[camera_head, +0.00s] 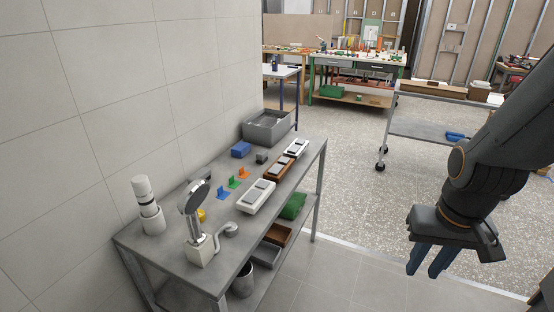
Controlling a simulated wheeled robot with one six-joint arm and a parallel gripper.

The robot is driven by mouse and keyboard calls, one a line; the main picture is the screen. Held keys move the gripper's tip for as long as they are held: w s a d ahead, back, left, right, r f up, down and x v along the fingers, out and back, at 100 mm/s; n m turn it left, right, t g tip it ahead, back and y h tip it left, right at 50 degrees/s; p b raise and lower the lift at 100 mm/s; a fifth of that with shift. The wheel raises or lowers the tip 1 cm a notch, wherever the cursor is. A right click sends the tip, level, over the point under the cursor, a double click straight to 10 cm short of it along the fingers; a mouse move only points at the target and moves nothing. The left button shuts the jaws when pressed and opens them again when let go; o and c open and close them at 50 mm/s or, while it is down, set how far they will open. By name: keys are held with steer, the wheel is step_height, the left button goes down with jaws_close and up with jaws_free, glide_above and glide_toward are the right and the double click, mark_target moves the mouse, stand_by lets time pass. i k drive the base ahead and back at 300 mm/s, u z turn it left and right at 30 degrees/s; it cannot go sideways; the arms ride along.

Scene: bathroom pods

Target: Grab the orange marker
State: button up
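A small orange marker (244,174) stands on the grey bench (178,252), at the back end of a short row with a green marker (233,183) and a blue marker (223,193). My gripper (423,271) hangs at the right of the view, above the floor and well to the right of the bench. Its blue fingers point down with a gap between them, and it holds nothing that I can see. The orange marker is in plain view and apart from the gripper.
White-topped fixtures (257,196) lie along the bench's right side, close to the markers. A shower head (195,198) and a white cylinder (147,205) stand at the front. A blue box (241,149) and grey bin (267,127) sit behind.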

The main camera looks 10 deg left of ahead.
mark_target(244, 174)
steer(key=z, duration=0.15)
steer(key=i, duration=1.1)
steer(key=u, duration=0.5)
steer(key=i, duration=0.75)
steer(key=u, duration=1.25)
steer(key=i, duration=0.55)
steer(key=u, duration=0.6)
